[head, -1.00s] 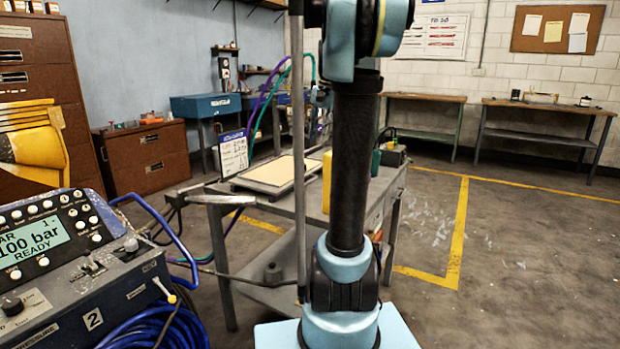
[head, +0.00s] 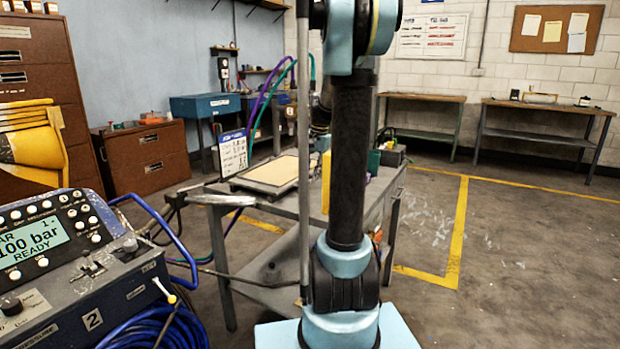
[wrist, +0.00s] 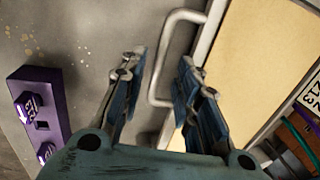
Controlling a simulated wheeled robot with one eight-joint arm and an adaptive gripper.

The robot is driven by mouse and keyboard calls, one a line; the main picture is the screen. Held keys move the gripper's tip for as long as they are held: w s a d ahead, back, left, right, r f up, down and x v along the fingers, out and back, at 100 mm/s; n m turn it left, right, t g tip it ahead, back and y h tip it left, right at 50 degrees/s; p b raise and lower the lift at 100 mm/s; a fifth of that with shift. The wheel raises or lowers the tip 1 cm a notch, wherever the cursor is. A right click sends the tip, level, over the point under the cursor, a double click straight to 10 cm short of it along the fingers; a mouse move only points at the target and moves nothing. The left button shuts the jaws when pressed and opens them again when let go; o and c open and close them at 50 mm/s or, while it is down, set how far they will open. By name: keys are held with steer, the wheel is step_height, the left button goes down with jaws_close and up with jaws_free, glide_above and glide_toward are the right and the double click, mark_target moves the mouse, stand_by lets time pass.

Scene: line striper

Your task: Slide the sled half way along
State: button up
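A tan board in a pale metal frame (head: 270,175) lies on the grey workbench; I cannot tell for sure which part is the sled. In the wrist view, the tan board (wrist: 262,65) fills the upper right, and a pale U-shaped handle (wrist: 155,75) sticks out from its frame's left side. My gripper (wrist: 162,62) is open, its two blue-grey fingers apart. The handle's outer bar shows between the fingers, with no clear contact. My gripper is hidden behind my arm in the head view.
A purple block (wrist: 45,125) with labelled parts stands left of my gripper. A striped and numbered item (wrist: 300,120) is at the right. In the head view, a yellow object (head: 326,180) stands on the bench (head: 228,195); a pressure console (head: 80,270) is nearer left.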

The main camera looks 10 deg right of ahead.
steer(key=shift+w+a+f, duration=0.1)
steer(key=shift+a+f, duration=0.05)
steer(key=shift+f, duration=0.75)
jaws_close()
steer(key=w+d, duration=0.3)
steer(key=w, duration=0.1)
steer(key=w+d, duration=0.7)
steer(key=w, duration=0.1)
steer(key=shift+d, duration=0.35)
jaws_free()
